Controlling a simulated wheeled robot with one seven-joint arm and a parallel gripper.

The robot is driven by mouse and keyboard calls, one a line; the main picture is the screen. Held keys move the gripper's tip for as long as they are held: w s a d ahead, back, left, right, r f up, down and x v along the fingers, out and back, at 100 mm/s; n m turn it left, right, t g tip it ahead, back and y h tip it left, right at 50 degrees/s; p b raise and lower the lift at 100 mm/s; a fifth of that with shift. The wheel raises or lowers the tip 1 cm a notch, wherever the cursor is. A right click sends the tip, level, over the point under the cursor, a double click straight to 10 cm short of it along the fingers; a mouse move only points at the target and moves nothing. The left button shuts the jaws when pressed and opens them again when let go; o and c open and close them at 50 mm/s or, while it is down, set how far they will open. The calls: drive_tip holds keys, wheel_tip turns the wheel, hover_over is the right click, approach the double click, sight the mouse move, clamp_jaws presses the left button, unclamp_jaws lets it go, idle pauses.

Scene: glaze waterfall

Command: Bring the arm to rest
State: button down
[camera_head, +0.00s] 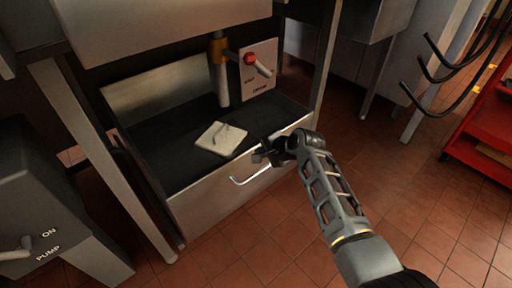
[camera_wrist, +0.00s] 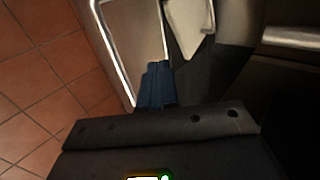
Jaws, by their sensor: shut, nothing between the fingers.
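My arm reaches in from the lower right of the head view, and my gripper (camera_head: 264,154) is over the front edge of a steel drawer (camera_head: 215,200). The fingers also show in the wrist view (camera_wrist: 157,78) as blue pads, closed together with nothing between them. The drawer's bent bar handle (camera_head: 250,178) is just below and left of the gripper. The bar passes close beside the fingers in the wrist view (camera_wrist: 112,50); I cannot tell whether they touch. A pale square slab with a small handle (camera_head: 220,138) lies inside the drawer, left of the gripper.
A vertical pipe with a brass collar (camera_head: 219,50) and a panel with a red knob (camera_head: 250,59) stand behind the drawer. A pump box (camera_head: 40,220) is at left, dark hooks (camera_head: 440,68) and a red cart (camera_head: 485,140) at right. Tiled floor (camera_head: 440,215) is open at lower right.

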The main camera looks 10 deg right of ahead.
drive_tip(key=s+d+f+n+t+h, duration=0.1)
drive_tip(key=s+d+f, duration=0.2)
drive_tip(key=s, duration=0.8)
drive_tip(key=s+d+f+n+t+h, duration=0.15)
drive_tip(key=s+f, duration=0.25)
drive_tip(key=s, duration=0.7)
drive_tip(key=s+d+r+n+t+h, duration=0.1)
drive_tip(key=s+r+n, duration=0.15)
drive_tip(key=s, duration=0.55)
drive_tip(key=s+d+r+n, duration=0.1)
drive_tip(key=s+d+r, duration=0.15)
drive_tip(key=s, duration=0.45)
drive_tip(key=s+r+n+t+h, duration=0.1)
drive_tip(key=s+r, duration=0.2)
drive_tip(key=s, duration=0.5)
drive_tip(key=s+r+n+t, duration=0.1)
drive_tip(key=s+r+n, duration=0.2)
drive_tip(key=s+r, duration=0.45)
drive_tip(key=s+r+n+t, duration=0.15)
drive_tip(key=s+r, duration=0.35)
drive_tip(key=r, duration=0.5)
wheel_tip(320, 180, up, 26)
drive_tip(key=p, duration=2.6)
drive_tip(key=shift+d+r+p, duration=0.2)
drive_tip(key=shift+d+p, duration=0.15)
drive_tip(key=shift+d, duration=0.05)
drive_tip(key=shift+n, duration=0.25)
